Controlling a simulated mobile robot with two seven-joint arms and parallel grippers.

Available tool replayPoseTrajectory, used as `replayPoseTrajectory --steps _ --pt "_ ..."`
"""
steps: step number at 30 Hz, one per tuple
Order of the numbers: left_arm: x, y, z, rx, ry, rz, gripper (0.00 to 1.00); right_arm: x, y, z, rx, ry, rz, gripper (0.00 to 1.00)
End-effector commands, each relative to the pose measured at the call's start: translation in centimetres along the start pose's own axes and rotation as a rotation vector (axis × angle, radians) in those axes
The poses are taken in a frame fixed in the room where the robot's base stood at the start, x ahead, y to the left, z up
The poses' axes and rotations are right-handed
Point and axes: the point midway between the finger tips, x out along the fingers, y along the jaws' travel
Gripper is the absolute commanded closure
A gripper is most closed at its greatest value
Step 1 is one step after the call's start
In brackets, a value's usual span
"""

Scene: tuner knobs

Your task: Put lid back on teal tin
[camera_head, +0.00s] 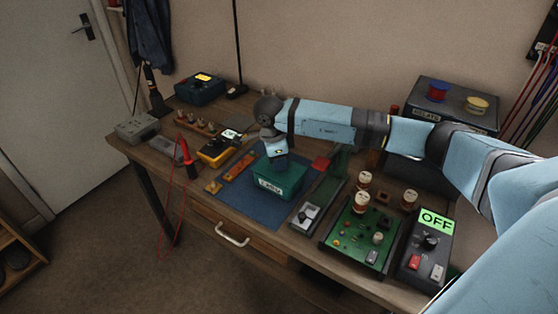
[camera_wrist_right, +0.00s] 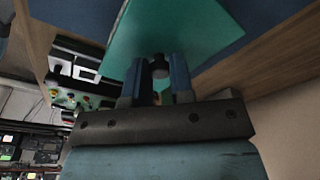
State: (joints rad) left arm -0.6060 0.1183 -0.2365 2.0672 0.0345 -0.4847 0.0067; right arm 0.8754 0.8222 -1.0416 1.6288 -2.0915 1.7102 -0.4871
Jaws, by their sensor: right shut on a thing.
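The teal tin (camera_head: 277,187) stands on a blue mat near the middle of the bench, with a pale label on its front. My right gripper (camera_head: 277,160) points down right over the tin's top. In the right wrist view its two fingers (camera_wrist_right: 160,82) are shut on a small dark knob (camera_wrist_right: 159,67), in front of a flat teal lid (camera_wrist_right: 180,30). The lid is at or close to the tin's top; whether it rests fully on the rim I cannot tell. My left gripper is not in view.
The blue mat (camera_head: 240,205) has bare room left of the tin. An orange strip (camera_head: 238,166) and a yellow meter (camera_head: 217,150) lie to the left. A green circuit board (camera_head: 360,232) and a box marked OFF (camera_head: 425,250) stand to the right. A red piece (camera_head: 320,163) lies beside the tin.

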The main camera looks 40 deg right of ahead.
Motion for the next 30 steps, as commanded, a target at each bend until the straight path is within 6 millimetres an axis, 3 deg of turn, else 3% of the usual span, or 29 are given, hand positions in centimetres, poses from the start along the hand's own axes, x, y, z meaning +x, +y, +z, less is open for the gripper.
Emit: replayPoseTrajectory --steps 27,28,30 --pt "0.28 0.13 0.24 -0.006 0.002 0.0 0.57 0.51 0.0 0.05 0.0 0.0 0.0 1.0" --pt "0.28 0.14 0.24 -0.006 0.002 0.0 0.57 0.51 0.0 0.05 0.0 0.0 0.0 0.71" --pt "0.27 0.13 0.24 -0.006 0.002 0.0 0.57 0.51 0.01 0.05 0.0 0.0 0.0 0.55"
